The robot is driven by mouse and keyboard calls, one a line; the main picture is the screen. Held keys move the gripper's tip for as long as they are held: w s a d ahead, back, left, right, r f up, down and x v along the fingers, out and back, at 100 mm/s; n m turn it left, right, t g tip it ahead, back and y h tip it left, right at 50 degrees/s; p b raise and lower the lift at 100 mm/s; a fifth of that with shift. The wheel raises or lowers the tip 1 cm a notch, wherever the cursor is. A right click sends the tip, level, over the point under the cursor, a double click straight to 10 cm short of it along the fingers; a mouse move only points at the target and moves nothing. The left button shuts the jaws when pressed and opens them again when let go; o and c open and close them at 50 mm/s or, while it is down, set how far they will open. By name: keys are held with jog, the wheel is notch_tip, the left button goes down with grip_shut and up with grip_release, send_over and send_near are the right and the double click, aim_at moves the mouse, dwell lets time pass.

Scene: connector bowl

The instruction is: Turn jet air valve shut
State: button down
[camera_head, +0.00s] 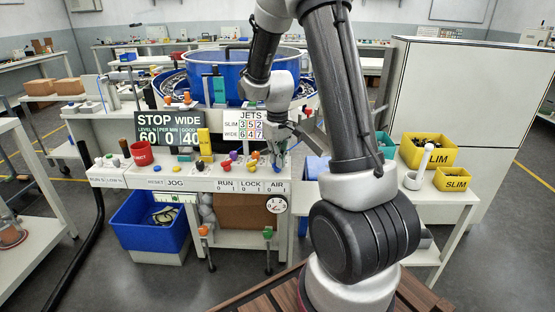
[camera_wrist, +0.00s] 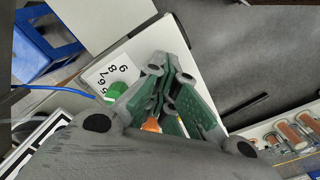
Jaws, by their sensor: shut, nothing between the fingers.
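My gripper (camera_head: 279,160) reaches down over the right end of the white console (camera_head: 180,182), just above the label AIR 0 1 (camera_head: 277,187). Its fingers are shut and empty; they also show in the wrist view (camera_wrist: 160,78). In the wrist view a green round knob (camera_wrist: 116,90) stands beside a numbered white dial plate (camera_wrist: 108,72), left of the fingers. An orange part (camera_wrist: 151,125) shows partly between the finger links. Which of these is the jet air valve I cannot tell. The gripper hides part of the console around the AIR label.
A red cup (camera_head: 142,153) and several coloured knobs stand on the console. The JETS sign (camera_head: 251,127) and blue bowl (camera_head: 258,65) are behind. Yellow SLIM bins (camera_head: 428,151) stand on the right table.

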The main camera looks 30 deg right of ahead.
jog(key=shift+n, duration=0.4)
